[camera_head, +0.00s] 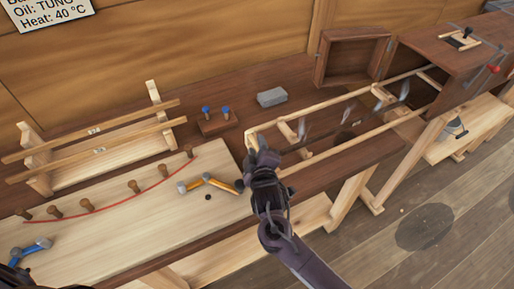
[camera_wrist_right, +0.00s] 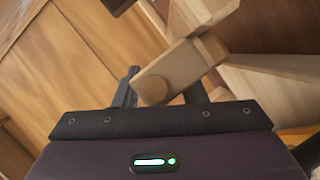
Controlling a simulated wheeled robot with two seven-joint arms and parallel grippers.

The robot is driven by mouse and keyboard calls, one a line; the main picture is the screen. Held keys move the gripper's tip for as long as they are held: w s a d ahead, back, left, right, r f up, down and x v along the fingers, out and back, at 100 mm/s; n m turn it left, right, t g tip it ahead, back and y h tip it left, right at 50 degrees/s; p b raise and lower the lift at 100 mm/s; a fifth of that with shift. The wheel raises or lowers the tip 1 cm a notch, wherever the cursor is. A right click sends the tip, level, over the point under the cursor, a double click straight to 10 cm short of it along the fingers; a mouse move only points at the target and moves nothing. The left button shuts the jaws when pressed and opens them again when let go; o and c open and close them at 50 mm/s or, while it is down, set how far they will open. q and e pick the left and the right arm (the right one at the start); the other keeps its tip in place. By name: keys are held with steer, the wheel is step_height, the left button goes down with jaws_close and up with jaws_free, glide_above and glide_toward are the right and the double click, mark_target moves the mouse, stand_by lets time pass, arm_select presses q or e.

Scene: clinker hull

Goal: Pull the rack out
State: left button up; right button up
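The rack (camera_head: 343,146) is a long pale wooden frame with two rails and crosspieces. It reaches left out of a dark brown box (camera_head: 438,62) at the right, whose near end the rails enter. My right gripper (camera_head: 262,160) is at the rack's left end. In the right wrist view, its fingers (camera_wrist_right: 162,92) stand on both sides of a rounded wooden handle (camera_wrist_right: 178,72) and look closed on it. My left gripper (camera_head: 14,277) shows only as a dark piece at the lower left corner, so its fingers cannot be made out.
A pale board (camera_head: 140,215) with pegs along a red line lies on the bench at left. A blue clamp (camera_head: 30,249), a slatted wooden stand (camera_head: 95,140), a grey block (camera_head: 271,97) and an open wooden box (camera_head: 350,57) stand around.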

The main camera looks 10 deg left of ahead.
steer(key=b+v, duration=0.1)
steer(key=v, duration=0.6)
steer(key=shift+s, duration=0.35)
steer(key=shift+d+r, duration=0.15)
